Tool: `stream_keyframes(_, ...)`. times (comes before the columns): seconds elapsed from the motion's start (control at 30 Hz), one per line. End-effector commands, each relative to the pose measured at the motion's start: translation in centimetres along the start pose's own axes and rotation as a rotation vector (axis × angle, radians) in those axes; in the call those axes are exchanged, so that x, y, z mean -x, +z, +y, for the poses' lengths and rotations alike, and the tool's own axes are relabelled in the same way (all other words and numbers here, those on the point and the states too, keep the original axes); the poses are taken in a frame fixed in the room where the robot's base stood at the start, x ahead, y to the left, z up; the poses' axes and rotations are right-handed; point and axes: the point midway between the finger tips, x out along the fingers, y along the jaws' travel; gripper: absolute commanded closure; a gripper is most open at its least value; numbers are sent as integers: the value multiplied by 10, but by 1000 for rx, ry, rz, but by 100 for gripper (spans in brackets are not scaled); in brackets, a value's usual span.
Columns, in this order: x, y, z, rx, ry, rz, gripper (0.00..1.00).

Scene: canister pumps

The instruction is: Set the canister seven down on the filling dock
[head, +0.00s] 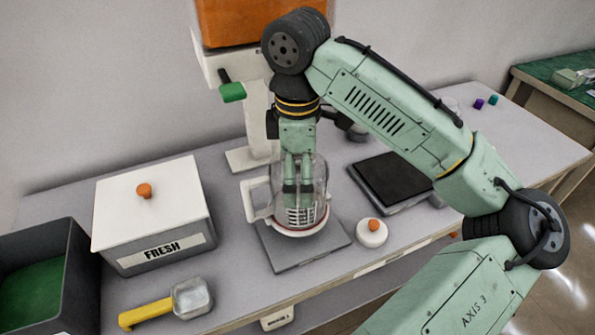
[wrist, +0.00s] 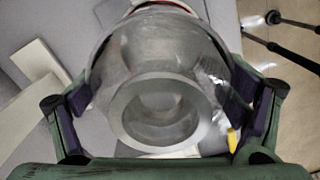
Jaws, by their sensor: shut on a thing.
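A clear glass canister (head: 317,178) with a white handle and a red-and-white base stands upright over a grey square plate (head: 285,256) in the head view. I cannot tell whether its base touches the plate, nor read a number on it. My gripper (head: 299,190) points straight down at the canister and is shut on it. In the wrist view, the glass canister (wrist: 160,105) fills the middle, with a finger of my gripper (wrist: 160,110) against each side. No label shows which surface is the filling dock.
An orange hopper (head: 232,22) with a green lever stands behind. A white-lidded FRESH box (head: 150,210), a scoop (head: 190,298) and a dark bin (head: 85,270) are left. A small knobbed lid (head: 371,233) and a black-topped pad (head: 388,178) are right.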

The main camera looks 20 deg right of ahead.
Motion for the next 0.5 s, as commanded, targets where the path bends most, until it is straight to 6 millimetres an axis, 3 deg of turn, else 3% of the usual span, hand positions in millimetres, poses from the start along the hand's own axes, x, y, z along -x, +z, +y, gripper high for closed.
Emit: stream_keyframes(0.5, -10, 0, 0, 0, 1, 0, 60)
